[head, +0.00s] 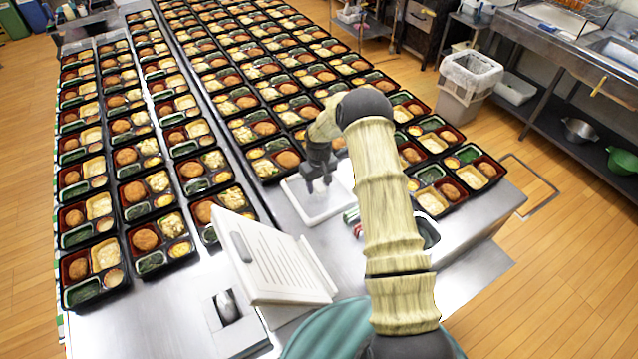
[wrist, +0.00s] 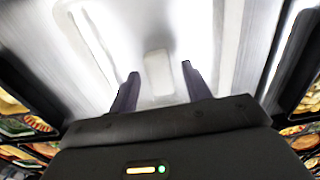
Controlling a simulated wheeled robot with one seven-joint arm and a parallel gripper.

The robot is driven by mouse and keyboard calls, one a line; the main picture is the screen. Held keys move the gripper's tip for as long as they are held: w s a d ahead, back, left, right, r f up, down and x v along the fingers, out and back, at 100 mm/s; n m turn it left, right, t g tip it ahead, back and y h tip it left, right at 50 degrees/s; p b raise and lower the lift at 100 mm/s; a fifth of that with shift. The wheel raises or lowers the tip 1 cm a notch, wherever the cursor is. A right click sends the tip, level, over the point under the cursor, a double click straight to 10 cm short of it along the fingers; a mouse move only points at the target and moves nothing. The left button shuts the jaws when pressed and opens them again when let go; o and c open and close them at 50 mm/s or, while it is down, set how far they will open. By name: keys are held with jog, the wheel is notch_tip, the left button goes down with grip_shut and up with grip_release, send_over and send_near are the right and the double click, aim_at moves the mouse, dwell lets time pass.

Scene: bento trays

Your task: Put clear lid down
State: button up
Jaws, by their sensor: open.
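The clear lid (wrist: 115,35) looks pale and see-through, with a whitish raised handle (wrist: 158,72) in the middle of the wrist view. It lies on or in a white rectangular tray (head: 297,203) on the steel counter in the head view; the lid's edge is hard to make out there. My gripper (head: 318,188) points down over this tray. In the wrist view my gripper (wrist: 159,75) is open, with one dark finger on each side of the handle and a gap at both sides. I cannot tell how high the fingertips are above the lid.
Rows of filled bento trays (head: 145,240) flank the steel counter (head: 170,300) left, behind and right of the white tray. A tilted white clipboard stand (head: 275,262) is in front. Small items (head: 352,220) lie just right of the tray. A grey bin (head: 466,90) stands beyond.

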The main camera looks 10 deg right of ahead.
aim_at(319, 187)
notch_tip(319, 187, up, 12)
jog(key=b, duration=0.3)
jog(key=shift+r, duration=0.15)
dwell(0.5)
jog(key=s+r+m+t, duration=0.1)
jog(key=s+r, duration=0.2)
jog(key=s, duration=0.7)
jog(key=s+r+m, duration=0.1)
jog(key=s+r, duration=0.3)
jog(key=s, duration=0.5)
jog(key=s+r+m+t, duration=0.1)
jog(key=s+r, duration=0.3)
jog(key=s, duration=0.6)
jog(key=shift+s+m+t, duration=0.3)
jog(key=shift+s, duration=0.05)
